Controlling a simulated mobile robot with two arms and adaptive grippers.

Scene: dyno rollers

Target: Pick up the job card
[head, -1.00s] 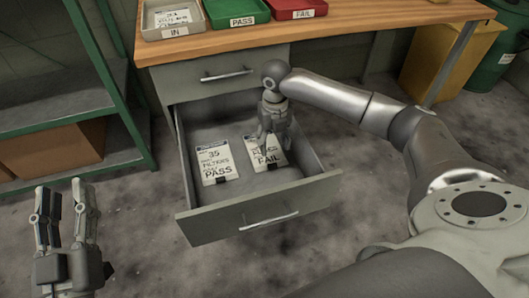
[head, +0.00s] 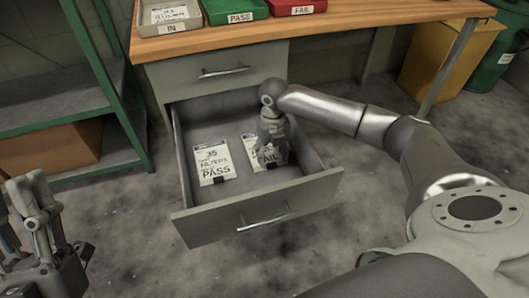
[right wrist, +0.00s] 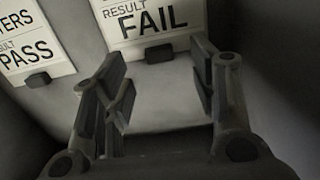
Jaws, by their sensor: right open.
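Two white cards lie in the open drawer (head: 190,226): a PASS card (head: 213,163) on the left and a FAIL card (head: 250,160) on the right. Each has a black block at its lower edge. Another written card (head: 169,13) lies in the IN tray. My right gripper (head: 272,160) is in the drawer over the FAIL card and hides part of it. In the right wrist view the gripper (right wrist: 160,82) is open and empty, its fingers either side of the FAIL card's block (right wrist: 158,53). My left gripper (head: 22,215) is open and empty at the left edge.
On the wooden bench (head: 330,30) stand the IN tray (head: 190,24), the green PASS tray (head: 237,17) and the red FAIL tray (head: 300,9). A closed drawer (head: 215,72) is above the open one. A green shelf (head: 70,110) stands left. Bins stand right.

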